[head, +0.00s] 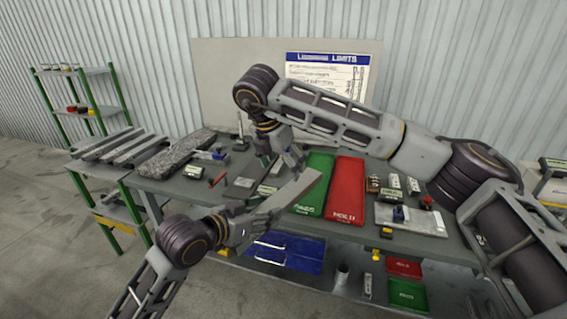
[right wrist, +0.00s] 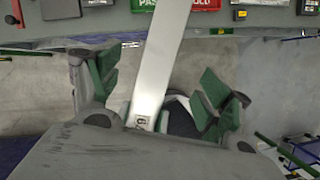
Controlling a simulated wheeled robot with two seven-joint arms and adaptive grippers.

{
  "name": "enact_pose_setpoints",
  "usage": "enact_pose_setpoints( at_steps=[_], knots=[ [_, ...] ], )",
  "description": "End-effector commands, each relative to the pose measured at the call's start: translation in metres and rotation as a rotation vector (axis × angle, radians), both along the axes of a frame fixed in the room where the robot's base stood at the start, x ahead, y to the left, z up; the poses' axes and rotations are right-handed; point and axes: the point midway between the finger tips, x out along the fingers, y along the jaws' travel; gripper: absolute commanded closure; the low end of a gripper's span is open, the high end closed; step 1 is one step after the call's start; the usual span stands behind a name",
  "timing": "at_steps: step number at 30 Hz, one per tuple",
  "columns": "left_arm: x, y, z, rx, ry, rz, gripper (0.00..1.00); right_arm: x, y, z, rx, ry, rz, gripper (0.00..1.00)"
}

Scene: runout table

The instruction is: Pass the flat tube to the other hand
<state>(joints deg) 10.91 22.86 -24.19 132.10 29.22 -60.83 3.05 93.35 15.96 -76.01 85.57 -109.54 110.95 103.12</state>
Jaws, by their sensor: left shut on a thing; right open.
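The flat tube (head: 290,197) is a long pale grey bar. It slants up and right from my left gripper (head: 246,228), which is shut on its lower left end near the table's front edge. My right gripper (head: 289,162) is above the tube, pointing down, with its fingers apart. In the right wrist view the tube (right wrist: 162,60) runs between the two spread green-padded fingers of my right gripper (right wrist: 157,90), with visible gaps on both sides. A small printed label shows near the tube's lower end there.
A green tray (head: 312,192) and a red tray (head: 346,188) lie on the grey table (head: 185,190) behind and right of the tube. Blocks and small tools stand around them. A lower shelf holds blue (head: 270,252), red and green bins. Open floor lies at the front left.

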Motion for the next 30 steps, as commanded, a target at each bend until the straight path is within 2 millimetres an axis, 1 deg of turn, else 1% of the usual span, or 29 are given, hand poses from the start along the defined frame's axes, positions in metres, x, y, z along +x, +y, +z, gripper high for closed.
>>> enact_pose_setpoints(
  at_steps=[5,17,23,30],
  knots=[
    [0.000,0.000,0.002,-0.003,-0.004,0.000,0.89,0.001,-0.003,0.002,-0.020,-0.012,-0.012,0.21],
    [0.000,0.000,0.002,-0.003,-0.004,0.000,0.89,0.002,-0.003,0.000,-0.017,-0.010,-0.010,0.21],
    [0.000,0.000,0.002,-0.003,-0.004,0.000,0.89,0.004,-0.006,-0.010,-0.018,-0.008,-0.011,0.21],
    [0.000,0.000,0.002,-0.003,-0.004,0.000,0.89,0.012,-0.012,-0.033,-0.018,-0.008,-0.011,0.21]
  ],
)
